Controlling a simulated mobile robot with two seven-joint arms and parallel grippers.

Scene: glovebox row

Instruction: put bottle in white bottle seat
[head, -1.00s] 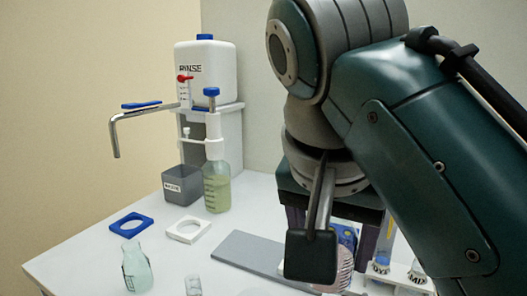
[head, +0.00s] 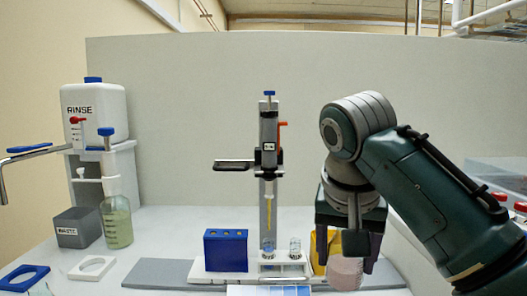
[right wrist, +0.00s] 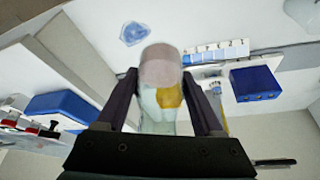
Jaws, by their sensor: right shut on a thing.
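My right gripper (head: 347,250) is shut on a clear bottle with a pinkish lower part (head: 345,273). In the right wrist view the bottle (right wrist: 159,70) sits between the two dark fingers, its pinkish end pointing away from the palm. A yellow patch shows on or through its glass; I cannot tell which. The gripper hides the bottle's upper part in the head view. The white bottle seat (head: 91,258), a flat square ring, lies at the left of the table and looks empty. The bottle is far to its right. My left gripper is not in view.
A blue seat (head: 24,268) lies left of the white one. A blue block (head: 225,250), vial rack and column stand (head: 268,150) lie between gripper and seat.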

